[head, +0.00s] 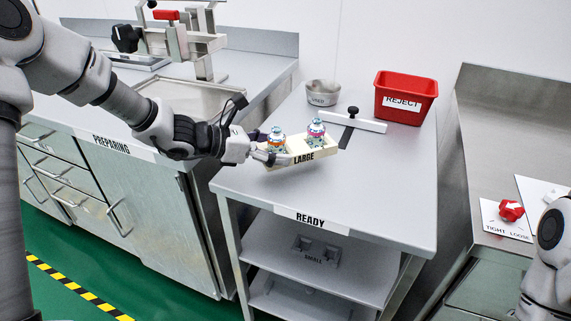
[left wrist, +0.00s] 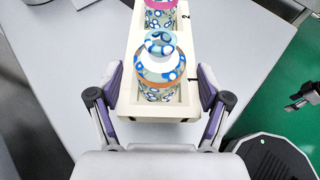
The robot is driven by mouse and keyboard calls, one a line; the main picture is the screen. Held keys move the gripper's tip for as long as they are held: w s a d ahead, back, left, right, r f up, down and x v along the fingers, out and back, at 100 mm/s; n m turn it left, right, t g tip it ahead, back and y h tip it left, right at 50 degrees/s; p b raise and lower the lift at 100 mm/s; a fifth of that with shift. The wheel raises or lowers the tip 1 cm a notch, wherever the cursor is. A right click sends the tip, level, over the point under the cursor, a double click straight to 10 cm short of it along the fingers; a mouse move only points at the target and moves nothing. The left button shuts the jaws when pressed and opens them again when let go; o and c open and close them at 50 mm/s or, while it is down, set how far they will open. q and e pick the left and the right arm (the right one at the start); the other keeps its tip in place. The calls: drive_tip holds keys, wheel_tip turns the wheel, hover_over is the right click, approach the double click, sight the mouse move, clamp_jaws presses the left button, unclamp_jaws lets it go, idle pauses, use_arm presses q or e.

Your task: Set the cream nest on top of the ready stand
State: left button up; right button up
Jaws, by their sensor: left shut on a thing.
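The cream nest (head: 322,153), a block marked LARGE, holds two patterned round pieces, one with an orange band (head: 276,139) and one with a pink band (head: 316,131). My left gripper (head: 268,157) is shut on the near end of the nest. In the left wrist view the fingers press both sides of the nest (left wrist: 160,112). The nest is over the top of the ready stand (head: 375,205), near its left side. I cannot tell whether its underside touches the top. My right gripper is out of view.
A red REJECT bin (head: 405,97), a metal bowl (head: 322,93) and a white bar with a black knob (head: 345,121) are at the stand's back. The stand's front and right are clear. The PREPARING counter (head: 95,110) is left. A red knob (head: 511,210) is on the right counter.

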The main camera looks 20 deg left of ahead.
sight(275, 172)
use_arm(q)
wheel_tip(275, 172, down, 4)
drive_tip(key=shift+w+r+b, duration=0.1)
drive_tip(key=shift+b, duration=0.2)
drive_tip(key=shift+f+b, duration=0.2)
drive_tip(key=shift+b, duration=0.1)
drive_tip(key=o, duration=1.2)
drive_tip(key=shift+r, duration=0.1)
